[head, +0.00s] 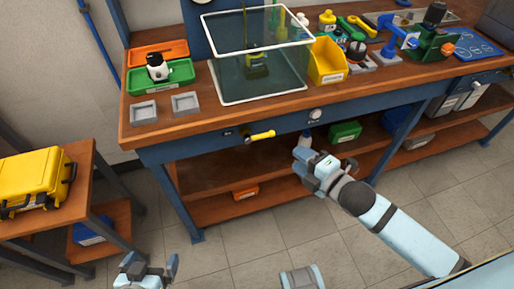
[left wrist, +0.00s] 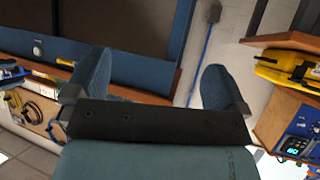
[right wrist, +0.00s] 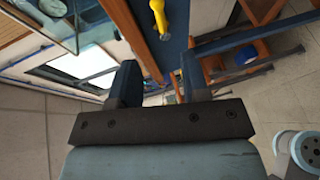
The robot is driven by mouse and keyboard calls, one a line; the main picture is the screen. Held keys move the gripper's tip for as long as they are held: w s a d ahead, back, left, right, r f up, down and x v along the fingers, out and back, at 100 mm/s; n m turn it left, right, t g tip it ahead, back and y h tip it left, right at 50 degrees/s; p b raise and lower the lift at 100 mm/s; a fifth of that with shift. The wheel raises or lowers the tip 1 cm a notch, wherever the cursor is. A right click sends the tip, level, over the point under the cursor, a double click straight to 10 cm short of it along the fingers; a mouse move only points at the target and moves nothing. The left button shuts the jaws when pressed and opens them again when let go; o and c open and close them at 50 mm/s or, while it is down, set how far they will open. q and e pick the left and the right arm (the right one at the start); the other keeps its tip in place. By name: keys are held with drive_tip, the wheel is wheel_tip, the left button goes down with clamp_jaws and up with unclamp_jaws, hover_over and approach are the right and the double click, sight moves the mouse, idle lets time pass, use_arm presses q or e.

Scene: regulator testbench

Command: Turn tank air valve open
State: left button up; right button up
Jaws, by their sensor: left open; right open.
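A yellow lever handle (head: 262,135), which looks like the tank air valve, sticks out from the blue front rail of the workbench, below the clear tank (head: 262,88). The lever points right and slightly up in the head view. It also shows at the top of the right wrist view (right wrist: 158,17). My right gripper (head: 301,151) is open and empty, to the right of and a little below the lever, apart from it. Its fingers also show in the right wrist view (right wrist: 161,78). My left gripper (head: 148,263) is open and empty, low over the floor, far from the lever.
A round white knob (head: 315,115) sits on the rail right of the lever. The bench top holds a green bin (head: 160,78), a yellow bin (head: 326,60) and small grey trays (head: 144,111). A yellow case (head: 34,180) rests on a side table at left. Floor before the bench is mostly clear.

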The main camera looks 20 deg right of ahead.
sight(266, 133)
drive_tip(key=b+x, duration=0.1)
drive_tip(key=x, duration=1.3)
drive_tip(key=shift+r+b, duration=0.1)
drive_tip(key=shift+b, duration=0.2)
drive_tip(key=shift+c, duration=0.3)
clamp_jaws()
